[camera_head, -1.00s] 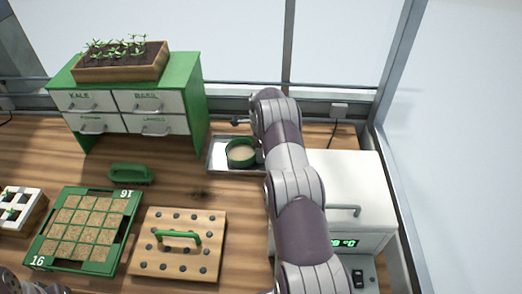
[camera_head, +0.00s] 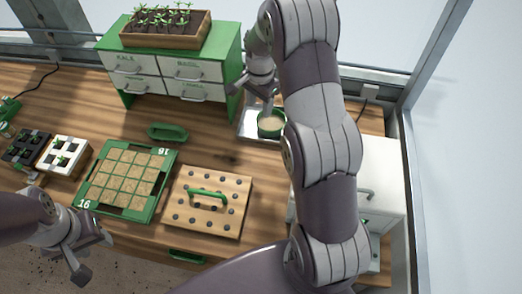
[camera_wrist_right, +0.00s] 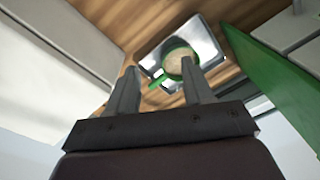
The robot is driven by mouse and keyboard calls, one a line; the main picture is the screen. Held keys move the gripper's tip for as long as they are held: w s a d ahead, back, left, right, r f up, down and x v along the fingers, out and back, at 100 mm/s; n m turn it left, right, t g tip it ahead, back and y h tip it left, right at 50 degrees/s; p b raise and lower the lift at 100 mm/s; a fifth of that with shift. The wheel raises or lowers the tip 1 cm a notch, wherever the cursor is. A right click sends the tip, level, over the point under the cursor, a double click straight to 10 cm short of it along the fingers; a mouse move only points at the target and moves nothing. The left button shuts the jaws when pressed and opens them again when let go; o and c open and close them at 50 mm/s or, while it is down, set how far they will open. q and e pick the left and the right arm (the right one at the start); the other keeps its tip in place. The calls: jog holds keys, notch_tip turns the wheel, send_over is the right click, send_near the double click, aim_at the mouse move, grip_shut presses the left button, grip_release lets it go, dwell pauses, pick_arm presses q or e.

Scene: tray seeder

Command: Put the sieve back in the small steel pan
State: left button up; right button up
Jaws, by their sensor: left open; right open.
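The sieve (camera_head: 271,125) is a round green-rimmed thing with a pale inside. It sits in the small steel pan (camera_head: 246,124) beside the drawer unit. In the right wrist view the sieve (camera_wrist_right: 181,65) shows a short green handle, and the shiny pan (camera_wrist_right: 208,46) is around it. My right gripper (camera_head: 252,95) is open and empty, just above the pan with its fingers pointing down towards the sieve. My right arm hides the pan's right side. My left gripper (camera_head: 95,257) is open and empty at the table's front edge, away from the pan.
The green drawer unit (camera_head: 229,68) stands left of the pan. A white box-like device (camera_head: 382,165) stands to the right, partly behind my arm. A green seed tray (camera_head: 88,196), a wooden dibber board (camera_head: 232,205) and a green-handled tool (camera_head: 168,132) lie on the wooden table.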

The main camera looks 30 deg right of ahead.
jog(key=s+a+r+n, duration=0.2)
jog(key=s+a+n, duration=0.4)
jog(key=s, duration=0.4)
jog(key=s+a+r+n, duration=0.2)
jog(key=s+a+n, duration=0.4)
jog(key=s+n, duration=0.2)
jog(key=shift+s+a+r+t, duration=0.25)
jog(key=shift+s+t, duration=0.15)
jog(key=shift+s, duration=0.65)
jog(key=shift+s+d, duration=0.1)
